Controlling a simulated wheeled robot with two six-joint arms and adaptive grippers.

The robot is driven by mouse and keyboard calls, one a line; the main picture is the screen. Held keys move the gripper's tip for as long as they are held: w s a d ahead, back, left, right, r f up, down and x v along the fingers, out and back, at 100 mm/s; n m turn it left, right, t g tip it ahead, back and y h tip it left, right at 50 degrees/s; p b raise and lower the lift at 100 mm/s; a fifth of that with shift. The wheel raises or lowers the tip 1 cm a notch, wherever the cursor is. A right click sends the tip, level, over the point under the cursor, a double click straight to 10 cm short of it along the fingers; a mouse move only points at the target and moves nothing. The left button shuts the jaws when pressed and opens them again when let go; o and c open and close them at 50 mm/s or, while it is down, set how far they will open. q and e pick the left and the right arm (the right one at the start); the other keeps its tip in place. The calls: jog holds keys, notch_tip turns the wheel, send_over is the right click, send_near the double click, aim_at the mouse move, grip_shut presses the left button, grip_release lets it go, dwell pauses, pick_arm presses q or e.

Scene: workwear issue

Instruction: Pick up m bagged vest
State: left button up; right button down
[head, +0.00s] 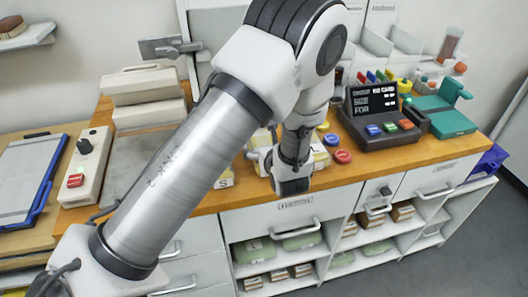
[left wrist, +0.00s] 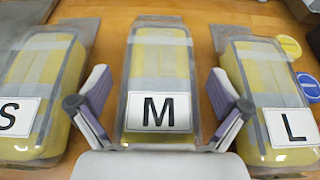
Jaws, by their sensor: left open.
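The M bagged vest (left wrist: 160,68), yellow with grey bands under clear film and a white M label, lies flat on the wooden counter in the left wrist view. My left gripper (left wrist: 160,108) is open, with one finger on each side of the M bag near its labelled end. I cannot tell whether the fingers touch it. The S bagged vest (left wrist: 40,75) lies to the left and the L bagged vest (left wrist: 265,75) to the right. In the head view my left gripper (head: 290,186) hangs over the counter's front edge and hides most of the M bag. My right gripper is not in view.
The S and L bags leave only narrow gaps beside the fingers. Coloured discs (head: 342,156) lie right of the bags. A dark keypad device (head: 383,118) and a green stamp-like device (head: 440,110) stand further right. A beige switch box (head: 88,165) stands left.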

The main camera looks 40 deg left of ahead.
pick_arm(q)
jog(key=shift+w+a+f, duration=0.3)
jog(key=shift+a, duration=0.1)
jog(key=shift+s+d+r, duration=0.1)
jog(key=shift+d+r, duration=0.05)
jog(key=c, duration=1.1)
jog(key=shift+o, duration=0.2)
